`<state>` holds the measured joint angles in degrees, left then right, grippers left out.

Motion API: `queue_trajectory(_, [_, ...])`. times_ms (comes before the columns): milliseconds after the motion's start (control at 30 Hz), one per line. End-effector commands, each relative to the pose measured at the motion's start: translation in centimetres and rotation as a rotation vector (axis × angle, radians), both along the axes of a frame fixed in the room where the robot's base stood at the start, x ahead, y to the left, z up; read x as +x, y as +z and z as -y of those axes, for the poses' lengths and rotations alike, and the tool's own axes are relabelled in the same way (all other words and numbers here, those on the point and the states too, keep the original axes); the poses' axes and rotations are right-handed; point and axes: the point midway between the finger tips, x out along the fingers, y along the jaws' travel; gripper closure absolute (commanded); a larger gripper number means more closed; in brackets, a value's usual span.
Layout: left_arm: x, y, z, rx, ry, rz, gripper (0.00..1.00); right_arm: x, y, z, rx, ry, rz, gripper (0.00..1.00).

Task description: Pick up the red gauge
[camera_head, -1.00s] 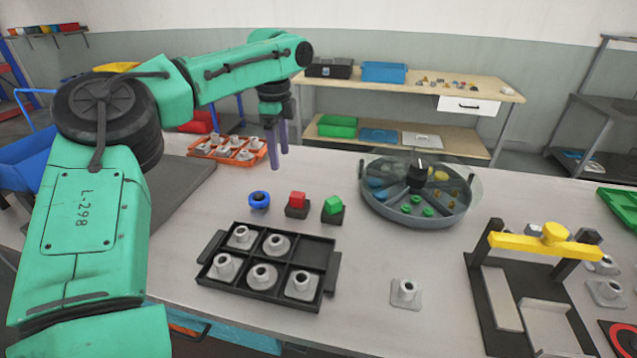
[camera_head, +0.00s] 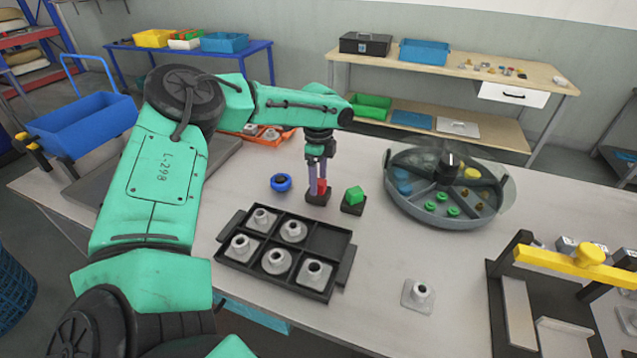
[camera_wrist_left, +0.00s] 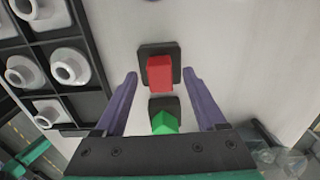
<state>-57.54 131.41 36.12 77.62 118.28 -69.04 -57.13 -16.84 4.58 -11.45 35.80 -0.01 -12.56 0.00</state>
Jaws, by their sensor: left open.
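The red gauge (camera_head: 323,186) is a small red block on a dark square base, standing on the table. It also shows in the left wrist view (camera_wrist_left: 160,73), upper middle, ahead of and between the fingertips. My left gripper (camera_head: 318,184) points down at the red gauge, its two purple fingers partly covering it in the head view. In the left wrist view the left gripper (camera_wrist_left: 160,76) is open, with the fingers apart on either side and nothing held. Whether a finger touches the gauge cannot be told. My right gripper is not in view.
A black tray (camera_head: 239,265) with grey parts lies in front. A round divided tank (camera_head: 420,215) stands to the right.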

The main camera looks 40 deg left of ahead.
Motion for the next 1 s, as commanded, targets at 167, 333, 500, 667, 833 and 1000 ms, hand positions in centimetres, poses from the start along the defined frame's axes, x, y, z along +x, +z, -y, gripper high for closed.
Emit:
queue_trajectory(167, [0.0, -0.3, 0.0, 0.0, 0.0, 0.0, 0.28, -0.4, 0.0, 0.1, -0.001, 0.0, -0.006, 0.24])
queue_trajectory(333, [0.0, -0.2, 0.0, 0.0, 0.0, 0.001, 0.81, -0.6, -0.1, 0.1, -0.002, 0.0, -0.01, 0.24])
queue_trajectory(500, [0.0, -0.2, 0.0, 0.0, 0.0, 0.001, 1.0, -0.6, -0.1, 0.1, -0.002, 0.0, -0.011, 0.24])
queue_trajectory(667, [0.0, -0.1, 0.0, 0.0, 0.0, 0.001, 1.0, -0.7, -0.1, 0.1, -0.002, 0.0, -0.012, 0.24])
queue_trajectory(833, [0.1, 1.0, 0.0, 0.0, 0.001, 0.003, 1.0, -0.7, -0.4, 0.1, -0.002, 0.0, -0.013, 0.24])
queue_trajectory(1000, [0.2, 4.8, 0.0, 0.0, 0.0, 0.009, 1.0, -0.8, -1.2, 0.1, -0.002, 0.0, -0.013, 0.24])
